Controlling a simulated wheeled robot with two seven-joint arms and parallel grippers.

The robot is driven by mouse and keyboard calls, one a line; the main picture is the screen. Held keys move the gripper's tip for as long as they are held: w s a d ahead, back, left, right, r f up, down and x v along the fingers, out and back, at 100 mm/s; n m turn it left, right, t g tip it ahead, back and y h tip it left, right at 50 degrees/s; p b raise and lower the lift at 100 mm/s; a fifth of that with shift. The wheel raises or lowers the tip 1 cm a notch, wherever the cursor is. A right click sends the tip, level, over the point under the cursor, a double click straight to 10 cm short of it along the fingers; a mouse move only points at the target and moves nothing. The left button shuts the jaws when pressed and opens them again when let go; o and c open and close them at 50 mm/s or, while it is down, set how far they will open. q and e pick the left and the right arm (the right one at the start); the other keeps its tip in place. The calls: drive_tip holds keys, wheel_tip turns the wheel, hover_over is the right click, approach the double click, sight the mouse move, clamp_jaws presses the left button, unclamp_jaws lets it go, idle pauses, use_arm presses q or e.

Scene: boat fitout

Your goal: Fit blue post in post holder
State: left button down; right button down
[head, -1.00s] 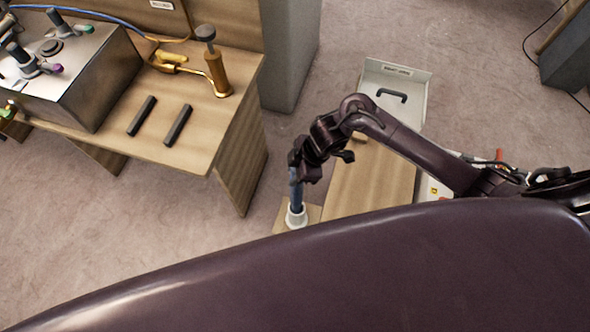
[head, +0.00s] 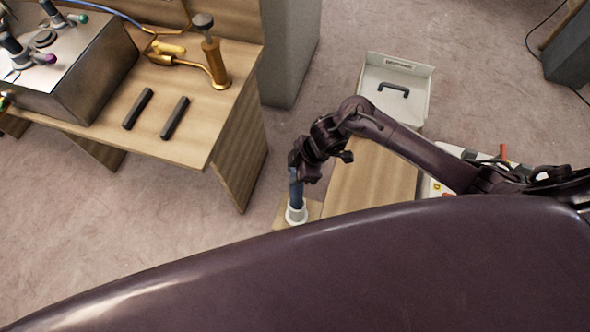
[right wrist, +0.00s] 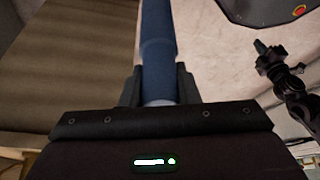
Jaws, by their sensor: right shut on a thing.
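The blue post (head: 297,192) stands roughly upright, with its lower end at the mouth of the white post holder (head: 297,217). How deep it sits inside cannot be seen. The holder stands on a small wooden board. My right gripper (head: 296,168) is shut on the post's upper part, above the holder. In the right wrist view the blue post (right wrist: 158,50) runs out between the two dark fingers of my right gripper (right wrist: 158,84). A dark gripper at the right of that view looks like my left one (right wrist: 268,58); its jaws are too small to judge.
A wooden bench (head: 190,145) at the left carries a metal box (head: 75,75), two dark bars and a brass fitting. A wooden top (head: 370,185) lies beside the holder, under my right arm. A white tray (head: 405,85) with a dark handle is behind it. Floor is clear between.

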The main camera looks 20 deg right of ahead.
drive_tip(key=shift+w+a+f+b, duration=0.1)
drive_tip(key=shift+f+b, duration=0.6)
drive_tip(key=shift+f, duration=0.35)
drive_tip(key=c, duration=1.1)
unclamp_jaws()
drive_tip(key=shift+f, duration=0.1)
drive_tip(key=shift+o, duration=0.4)
drive_tip(key=shift+f, duration=0.1)
drive_tip(key=p+v, duration=0.1)
drive_tip(key=v, duration=0.7)
